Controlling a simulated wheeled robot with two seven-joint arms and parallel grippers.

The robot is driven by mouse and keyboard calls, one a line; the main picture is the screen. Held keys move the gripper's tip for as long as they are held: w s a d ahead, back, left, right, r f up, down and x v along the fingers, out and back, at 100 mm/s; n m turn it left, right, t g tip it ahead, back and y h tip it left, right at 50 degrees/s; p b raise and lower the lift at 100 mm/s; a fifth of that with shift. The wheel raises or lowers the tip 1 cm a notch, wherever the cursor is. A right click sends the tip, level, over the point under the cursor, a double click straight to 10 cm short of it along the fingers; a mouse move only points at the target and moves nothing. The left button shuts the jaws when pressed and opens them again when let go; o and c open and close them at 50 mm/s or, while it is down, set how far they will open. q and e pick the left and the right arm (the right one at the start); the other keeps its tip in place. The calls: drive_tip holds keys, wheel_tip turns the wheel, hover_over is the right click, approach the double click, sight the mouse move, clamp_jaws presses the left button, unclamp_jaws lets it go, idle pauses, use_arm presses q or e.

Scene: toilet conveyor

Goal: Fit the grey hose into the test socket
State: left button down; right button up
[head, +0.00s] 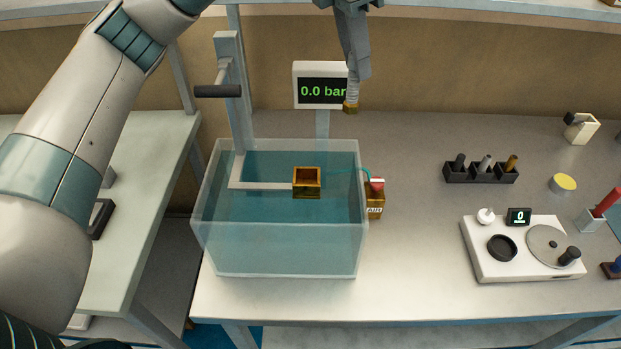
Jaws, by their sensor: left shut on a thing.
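My left gripper (355,76) hangs down from the top edge, in front of the right side of the pressure display. It is shut on the grey hose (352,92), a short pale ribbed piece with a brass-coloured lower end. The hose points down and is clear of everything below. A brass-coloured square block with a dark open top, seemingly the test socket (307,190), sits on a pale arm over the water tank (275,250). It lies below and left of the hose in the picture. The socket's inside is too dark to read. My right gripper is not in view.
The display (305,71) reads 0.0 bar. A lever (218,91) stands at the tank's left. A brass AIR block (376,200) with a red top is at its right. A black rack (480,176) and white device (510,263) stand right; the bench between is clear.

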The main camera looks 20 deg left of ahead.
use_arm(q)
drive_tip(key=shift+s, duration=0.1)
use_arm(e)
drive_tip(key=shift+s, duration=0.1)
